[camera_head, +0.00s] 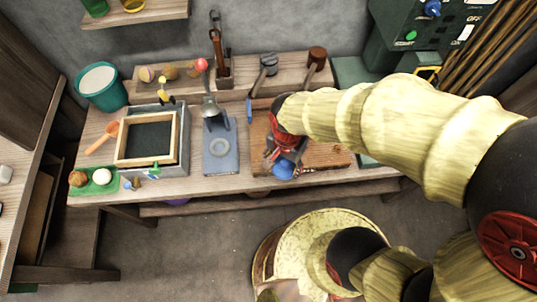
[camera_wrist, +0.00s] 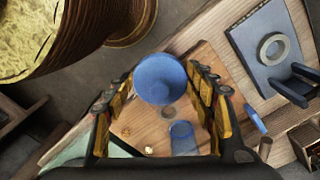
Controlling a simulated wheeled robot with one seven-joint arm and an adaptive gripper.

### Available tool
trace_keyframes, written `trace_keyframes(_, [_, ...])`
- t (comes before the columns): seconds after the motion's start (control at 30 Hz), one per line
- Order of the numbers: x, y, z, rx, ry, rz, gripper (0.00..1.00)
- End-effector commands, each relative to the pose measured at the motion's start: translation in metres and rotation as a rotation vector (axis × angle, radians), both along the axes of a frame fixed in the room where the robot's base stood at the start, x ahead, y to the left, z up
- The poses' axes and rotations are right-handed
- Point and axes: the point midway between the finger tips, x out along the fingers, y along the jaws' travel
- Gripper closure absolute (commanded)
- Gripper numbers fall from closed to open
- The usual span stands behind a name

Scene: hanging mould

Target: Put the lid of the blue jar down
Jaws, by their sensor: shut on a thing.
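The blue lid (camera_wrist: 159,78), round and domed, is between the two fingers of my gripper (camera_wrist: 160,88) in the wrist view. The fingers are closed on its sides. In the head view the lid (camera_head: 284,169) shows as a blue round shape just below my gripper (camera_head: 286,156), over the front edge area of a wooden board (camera_head: 328,156). A blue cup-like thing (camera_wrist: 182,138), perhaps the open jar, is on the board in the wrist view, apart from the lid. My arm hides it in the head view.
Left of the board is a blue-grey stand (camera_head: 221,157) with a lever, then a framed tray (camera_head: 148,142). A green tray (camera_head: 94,180) with round things is at the far left. The board's right part looks bare.

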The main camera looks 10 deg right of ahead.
Motion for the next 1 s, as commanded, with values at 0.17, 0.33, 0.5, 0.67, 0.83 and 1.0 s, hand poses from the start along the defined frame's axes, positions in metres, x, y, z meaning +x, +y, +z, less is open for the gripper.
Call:
trace_keyframes(0.17, [0.04,0.011,-0.023,0.0,0.001,0.001,0.64])
trace_keyframes(0.33, [0.068,0.018,-0.05,-0.001,0.005,0.001,0.64])
trace_keyframes(0.5, [0.086,0.023,-0.07,0.0,0.001,0.001,0.64])
trace_keyframes(0.67, [0.093,0.024,-0.076,0.0,0.0,0.001,0.64])
trace_keyframes(0.83, [0.101,0.026,-0.091,-0.001,0.002,0.001,0.64])
trace_keyframes(1.0, [0.1,0.026,-0.114,0.0,0.001,0.002,0.64])
